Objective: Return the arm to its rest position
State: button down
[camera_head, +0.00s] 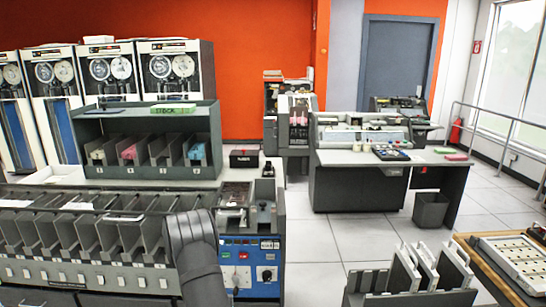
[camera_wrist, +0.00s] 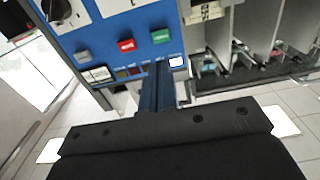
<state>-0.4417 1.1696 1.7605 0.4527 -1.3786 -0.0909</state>
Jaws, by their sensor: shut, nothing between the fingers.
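My arm (camera_head: 195,255) rises as a dark grey link in the lower middle of the head view, in front of the sorter bins and left of the blue control panel (camera_head: 250,265). My gripper (camera_wrist: 157,75) shows in the wrist view as a dark body with two narrow fingers close together. It is shut and empty. The fingertips point toward the lower edge of the blue panel, which has grey, red (camera_wrist: 127,45) and green (camera_wrist: 160,36) buttons. I cannot tell the gap between fingertips and panel. The gripper is not clearly visible in the head view.
Sorter bins (camera_head: 120,235) lie left of the panel. A rack (camera_head: 150,145) holding coloured card decks stands behind. A grey card rack (camera_head: 420,275) and a wooden-edged tray (camera_head: 515,258) stand at lower right. Open tiled floor (camera_head: 350,238) lies between.

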jog(key=s, duration=0.5)
jog(key=shift+g+y, duration=0.6)
jog(key=shift+g, duration=0.1)
jog(key=shift+w+d+r, duration=0.25)
jog(key=shift+w+r, duration=0.1)
jog(key=shift+r, duration=0.45)
jog(key=shift+w+d+r, duration=0.3)
jog(key=shift+w+r, duration=0.1)
jog(key=shift+r, duration=0.4)
jog(key=shift+w+d+r, duration=0.25)
jog(key=shift+w+r, duration=0.1)
jog(key=shift+r, duration=0.45)
jog(key=c, duration=2.1)
grip_release()
